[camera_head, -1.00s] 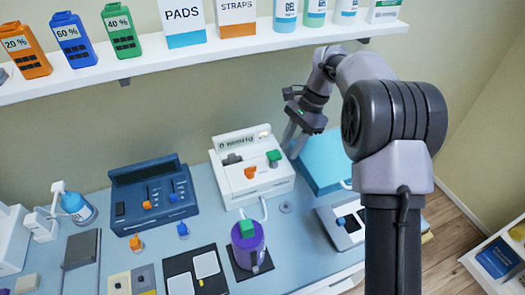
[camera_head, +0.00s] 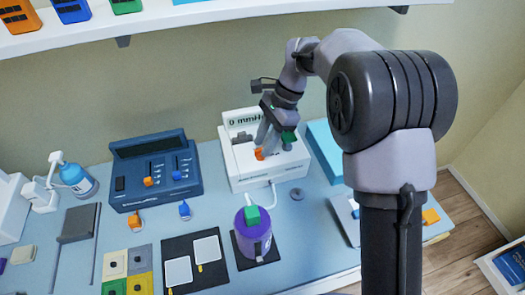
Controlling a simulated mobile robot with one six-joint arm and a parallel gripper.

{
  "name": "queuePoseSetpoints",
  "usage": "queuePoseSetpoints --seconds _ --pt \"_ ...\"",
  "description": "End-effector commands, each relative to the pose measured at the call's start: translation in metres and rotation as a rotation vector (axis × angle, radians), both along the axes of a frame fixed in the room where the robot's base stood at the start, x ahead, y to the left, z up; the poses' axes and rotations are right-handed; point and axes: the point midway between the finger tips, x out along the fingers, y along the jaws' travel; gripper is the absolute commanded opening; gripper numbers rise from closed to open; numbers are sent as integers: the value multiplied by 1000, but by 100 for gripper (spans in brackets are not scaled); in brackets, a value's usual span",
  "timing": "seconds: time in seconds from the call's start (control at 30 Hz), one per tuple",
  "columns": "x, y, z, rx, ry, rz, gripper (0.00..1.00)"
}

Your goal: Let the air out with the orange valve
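The white pressure box (camera_head: 290,172) stands on the table against the wall, with a display on its raised back that reads "0 mmHg". The orange valve (camera_head: 259,154) is on its top face, partly hidden by my gripper. My gripper (camera_head: 264,144) points down over the box, its fingertips at or just above the valve; I cannot tell if they touch it. The fingers look close together, but their gap is not clear. A green knob (camera_head: 288,138) sits to the right of the valve, and a dark control (camera_head: 242,138) to the left.
A blue console (camera_head: 155,182) with an orange and a blue control stands to the left. A purple cylinder (camera_head: 255,238) with a green top stands in front, joined to the box by a white tube. A light blue box (camera_head: 324,150) is to the right. A shelf (camera_head: 180,20) hangs above.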

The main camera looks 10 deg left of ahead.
Motion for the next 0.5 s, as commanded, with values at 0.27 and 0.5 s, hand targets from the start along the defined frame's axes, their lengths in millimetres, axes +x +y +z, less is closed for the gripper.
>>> queuePoseSetpoints --seconds 0.27,0.5 --pt "-4 5 -15 1 0 1 31" --pt "-3 5 -14 1 0 1 9"
